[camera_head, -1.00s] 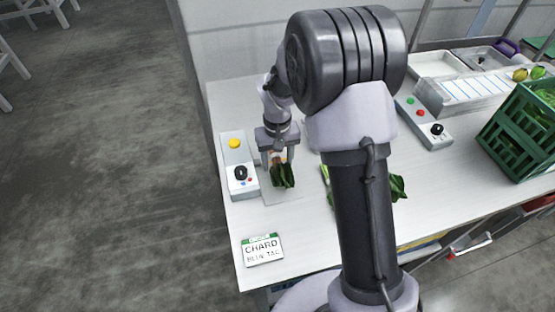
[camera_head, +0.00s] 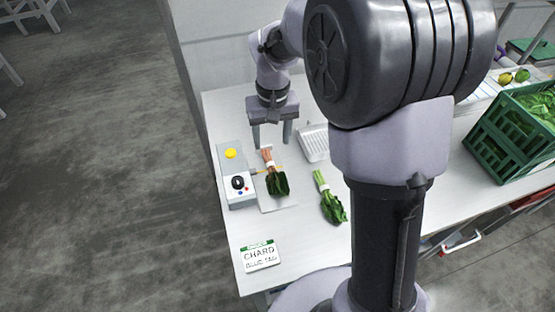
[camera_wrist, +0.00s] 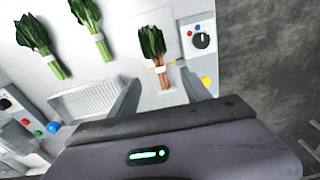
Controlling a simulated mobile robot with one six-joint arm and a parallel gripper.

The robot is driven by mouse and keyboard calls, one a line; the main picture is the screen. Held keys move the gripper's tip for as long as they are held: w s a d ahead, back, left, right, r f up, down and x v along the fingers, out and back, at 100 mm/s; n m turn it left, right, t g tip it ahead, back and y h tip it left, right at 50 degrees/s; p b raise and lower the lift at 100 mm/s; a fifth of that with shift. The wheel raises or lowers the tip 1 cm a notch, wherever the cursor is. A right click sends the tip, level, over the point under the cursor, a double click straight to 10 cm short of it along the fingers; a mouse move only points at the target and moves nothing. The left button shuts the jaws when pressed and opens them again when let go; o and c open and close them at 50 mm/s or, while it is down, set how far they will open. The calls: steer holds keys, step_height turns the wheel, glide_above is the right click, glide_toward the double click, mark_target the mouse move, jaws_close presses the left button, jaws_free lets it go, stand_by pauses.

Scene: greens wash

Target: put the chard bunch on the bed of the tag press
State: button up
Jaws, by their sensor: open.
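The chard bunch (camera_head: 279,184) has dark green leaves, reddish stems and a pale band. It lies flat on the white bed (camera_head: 285,207) of the tag press (camera_head: 228,186), beside the press's control box with a yellow button and black knob. The bunch also shows in the wrist view (camera_wrist: 152,42), stems toward my gripper. My gripper (camera_head: 271,143) is open and empty, behind the stem end and apart from the bunch.
A white ribbed tray (camera_head: 314,143) stands behind. A "CHARD BLUE TAG" card (camera_head: 261,256) lies in front. A green crate (camera_head: 500,150) stands right.

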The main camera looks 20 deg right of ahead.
steer(key=s+a+r+m+t, duration=0.2)
steer(key=s+r, duration=0.8)
steer(key=s+a+r+m+t+y, duration=0.1)
steer(key=s+m+t, duration=0.1)
steer(key=s, duration=1)
steer(key=shift+s+a+r+t+y, duration=0.25)
steer(key=shift+s+r+t+y, duration=0.15)
steer(key=shift+t, duration=0.2)
